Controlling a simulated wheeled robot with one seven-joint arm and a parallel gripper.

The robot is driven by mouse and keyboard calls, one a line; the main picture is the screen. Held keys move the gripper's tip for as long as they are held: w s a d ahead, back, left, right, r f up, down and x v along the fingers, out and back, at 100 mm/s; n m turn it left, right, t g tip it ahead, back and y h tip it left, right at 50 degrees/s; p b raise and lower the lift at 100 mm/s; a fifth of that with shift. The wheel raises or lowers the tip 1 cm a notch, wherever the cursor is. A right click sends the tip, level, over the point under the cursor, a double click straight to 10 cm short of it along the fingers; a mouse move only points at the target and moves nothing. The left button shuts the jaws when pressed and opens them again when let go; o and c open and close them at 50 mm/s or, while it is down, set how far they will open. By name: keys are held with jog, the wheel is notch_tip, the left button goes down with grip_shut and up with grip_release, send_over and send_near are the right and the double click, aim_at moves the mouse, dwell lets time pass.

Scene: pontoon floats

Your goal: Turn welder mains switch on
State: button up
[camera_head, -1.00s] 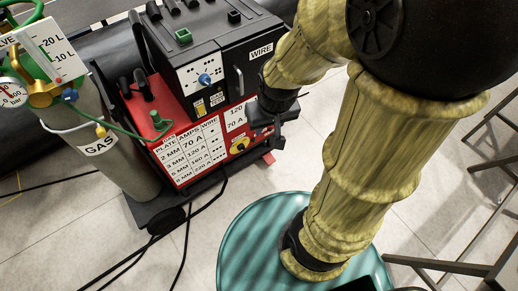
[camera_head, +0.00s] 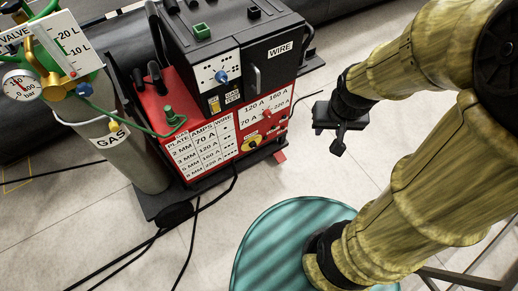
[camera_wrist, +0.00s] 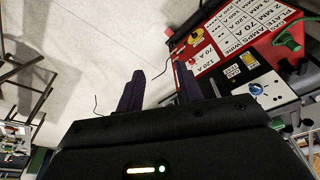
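The welder (camera_head: 215,85) is a black unit over a red lower panel. A yellow rotary switch with a dark handle (camera_head: 251,142) sits low on the red front; its label and setting are too small to read. It also shows upside down in the wrist view (camera_wrist: 195,37). Above it is a red pointer knob (camera_head: 267,114) among amp marks. My gripper (camera_head: 334,132) is in the air to the right of the red panel, apart from it. In the wrist view its two dark fingers (camera_wrist: 160,88) stand apart with nothing between them.
A grey gas cylinder (camera_head: 125,150) with gauge and green hose stands left of the welder. Black cables (camera_head: 185,215) lie on the floor in front. A round teal top (camera_head: 275,235) is below my arm. Pale floor between welder and gripper is clear.

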jog(key=shift+o, duration=2.5)
jog(key=shift+w+f, duration=0.1)
jog(key=shift+f, duration=0.15)
jog(key=w+a+f+n+t+y+b, duration=0.1)
jog(key=w+a+f+t+b, duration=0.15)
jog(key=w+f+b, duration=0.75)
jog(key=w+a+f+n+t+y+b, duration=0.1)
jog(key=w+f+t+b, duration=0.25)
jog(key=f+b, duration=1.15)
jog(key=w+a+f+n+t+b, duration=0.2)
jog(key=w+f+b, duration=0.55)
jog(key=f, duration=0.95)
jog(key=a+f+n+t+y+b, duration=0.1)
jog(key=a+f+t+y+b, duration=0.1)
jog(key=f+b, duration=1.2)
jog(key=a+f+t+y+b, duration=0.3)
jog(key=f+b, duration=1.1)
jog(key=f, duration=0.7)
jog(key=shift+w+a+f+n+y, duration=0.25)
jog(key=shift+a+f+n+y, duration=0.15)
jog(key=shift+a+y, duration=0.55)
jog(key=shift+r, duration=0.1)
